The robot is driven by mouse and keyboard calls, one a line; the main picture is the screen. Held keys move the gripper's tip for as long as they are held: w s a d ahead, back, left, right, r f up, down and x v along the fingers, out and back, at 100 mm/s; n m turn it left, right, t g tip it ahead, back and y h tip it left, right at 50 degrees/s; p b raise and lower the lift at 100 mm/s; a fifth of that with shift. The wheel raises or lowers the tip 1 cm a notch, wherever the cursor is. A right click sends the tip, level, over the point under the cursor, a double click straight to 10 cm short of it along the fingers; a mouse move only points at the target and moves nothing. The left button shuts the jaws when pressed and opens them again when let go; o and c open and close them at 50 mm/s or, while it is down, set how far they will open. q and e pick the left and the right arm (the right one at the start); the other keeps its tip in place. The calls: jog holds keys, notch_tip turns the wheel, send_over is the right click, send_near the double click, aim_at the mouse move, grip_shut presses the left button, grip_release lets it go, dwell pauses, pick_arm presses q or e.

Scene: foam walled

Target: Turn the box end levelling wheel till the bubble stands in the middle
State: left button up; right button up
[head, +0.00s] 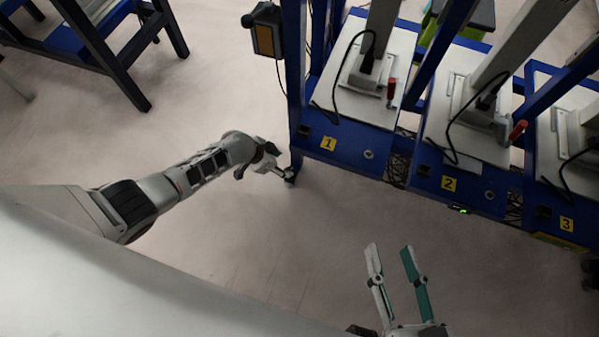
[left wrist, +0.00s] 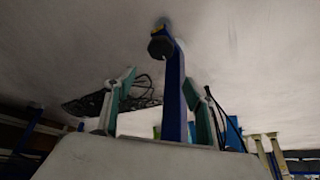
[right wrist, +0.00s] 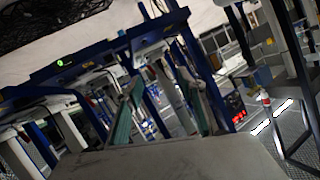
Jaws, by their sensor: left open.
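The box end levelling wheel (left wrist: 160,47) is a dark round foot at the end of a blue leg (left wrist: 174,95), at the end with the yellow and black box (head: 266,30). My left gripper (head: 280,173) reaches the bottom of that leg in the head view. In the left wrist view its open fingers (left wrist: 157,85) stand either side of the leg; contact with the wheel cannot be told. A small glowing green vial (head: 459,209) sits on the frame's front edge, also in the right wrist view (right wrist: 66,63); its bubble is too small to read. My right gripper (head: 391,250) is open and empty.
The blue frame carries pale plates with columns and black cables, above yellow labels 1 (head: 328,143), 2 (head: 449,183) and 3 (head: 567,224). Another foot (head: 543,212) stands farther right. A blue bench (head: 80,35) is at the upper left. The floor before the frame is clear.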

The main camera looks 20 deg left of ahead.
pick_arm(q)
jog(key=shift+g, duration=0.7)
jog(key=f+b, duration=0.1)
jog(key=f, duration=0.1)
jog(key=f+b, duration=0.2)
jog(key=f, duration=0.1)
jog(key=d+f+b, duration=0.1)
jog(key=f, duration=0.2)
jog(key=shift+d+f+b, duration=0.1)
jog(key=shift+f+b, duration=0.1)
jog(key=shift+b, duration=0.1)
jog(key=shift+w+d+f+y+b, duration=0.2)
jog(key=shift+w+f+y+b, duration=0.1)
jog(key=shift+w+f+b, duration=0.15)
jog(key=shift+w+r, duration=0.1)
jog(key=shift+w, duration=0.2)
pick_arm(e)
jog(key=shift+s+a+f+m, duration=0.45)
jog(key=shift+a+m, duration=0.2)
jog(key=shift+m, duration=0.3)
jog(key=shift+s+a+f+m, duration=0.3)
jog(key=shift+a+f+m, duration=0.35)
jog(key=shift+m, duration=0.25)
jog(key=shift+s+a+f+m, duration=0.45)
jog(key=shift+a+m, duration=0.2)
jog(key=shift+m, duration=0.3)
pick_arm(q)
jog(key=c, duration=1.1)
